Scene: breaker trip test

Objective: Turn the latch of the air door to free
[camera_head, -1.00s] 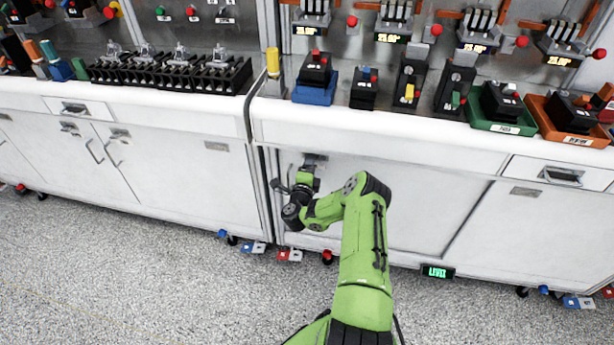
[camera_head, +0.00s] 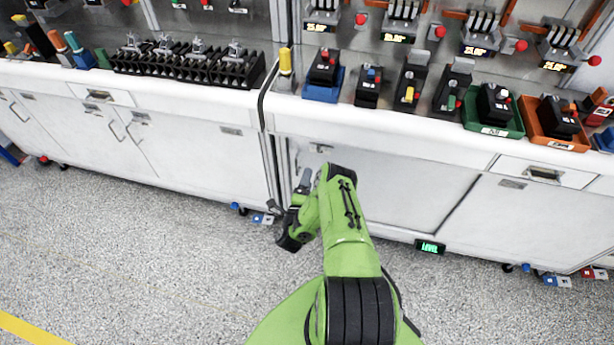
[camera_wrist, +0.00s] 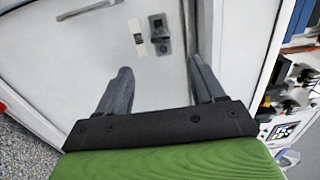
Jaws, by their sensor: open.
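The air door appears to be the pale cabinet door (camera_head: 395,195) under the right bench. It also shows in the wrist view (camera_wrist: 60,60). A small dark grey latch (camera_wrist: 158,35) sits on it beside a white label (camera_wrist: 138,38). In the head view, what looks like the latch (camera_head: 320,148) is near the door's top left. My gripper (camera_head: 290,192) is open and empty, below and left of the latch. In the wrist view, its fingers (camera_wrist: 158,82) are wide apart, with the latch beyond them and between their lines. I see no contact. The latch's exact angle is unclear.
A white bench top (camera_head: 385,130) overhangs the door, carrying several switches and trays. A vertical cabinet edge (camera_head: 270,170) stands left of the gripper. A bar handle (camera_wrist: 90,10) is on the door. A LEVEL display (camera_head: 430,247) sits low; the speckled floor in front is clear.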

